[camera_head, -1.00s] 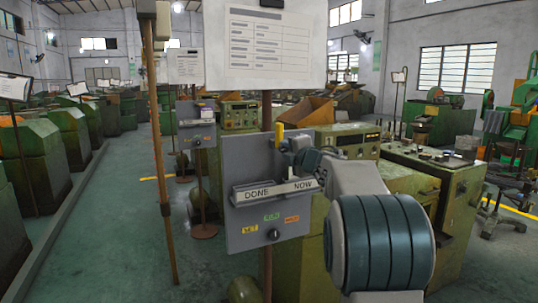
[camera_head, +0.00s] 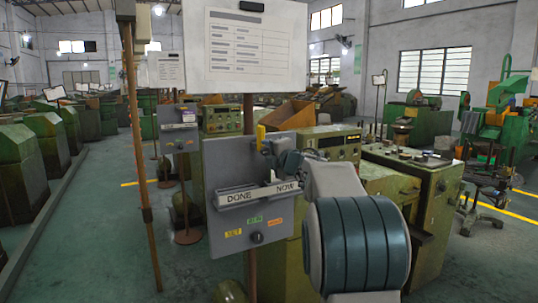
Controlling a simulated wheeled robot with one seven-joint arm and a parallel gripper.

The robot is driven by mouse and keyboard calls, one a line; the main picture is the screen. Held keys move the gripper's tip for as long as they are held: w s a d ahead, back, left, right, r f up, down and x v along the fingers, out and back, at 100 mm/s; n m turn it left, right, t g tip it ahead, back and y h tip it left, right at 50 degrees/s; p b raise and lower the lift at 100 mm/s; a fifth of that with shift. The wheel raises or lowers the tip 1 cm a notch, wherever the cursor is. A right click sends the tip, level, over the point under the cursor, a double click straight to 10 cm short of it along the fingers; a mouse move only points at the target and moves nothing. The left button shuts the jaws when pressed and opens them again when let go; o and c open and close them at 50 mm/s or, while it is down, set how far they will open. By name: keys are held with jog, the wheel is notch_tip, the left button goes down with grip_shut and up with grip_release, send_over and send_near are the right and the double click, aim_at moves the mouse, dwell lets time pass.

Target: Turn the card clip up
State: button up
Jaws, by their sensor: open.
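A grey panel (camera_head: 222,165) stands on a brown post. An upright yellow tab (camera_head: 261,133) sits at its top edge; I take it to be the card clip, though its lower end is hard to make out. A pale tray marked DONE and NOW (camera_head: 258,193) crosses the panel's middle. My arm reaches in from the lower right. My gripper (camera_head: 272,152) is open, close to the panel's upper right and just below and right of the tab. Its fingers are small and partly hidden, so I cannot tell whether they touch the tab.
Below the tray are small coloured labels and a black knob (camera_head: 257,238). A white printed sheet (camera_head: 245,50) with a dark clip (camera_head: 252,6) is above the panel. A brown pole (camera_head: 138,150) stands to the left. Green machines stand behind on the right. Open floor lies at left.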

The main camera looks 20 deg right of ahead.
jog(key=s+d+b, duration=0.1)
jog(key=s+d, duration=0.1)
jog(key=s, duration=1.1)
jog(key=shift+s+r+b, duration=0.2)
jog(key=shift+s+b, duration=0.05)
jog(key=shift+b, duration=0.15)
jog(key=shift+d, duration=0.1)
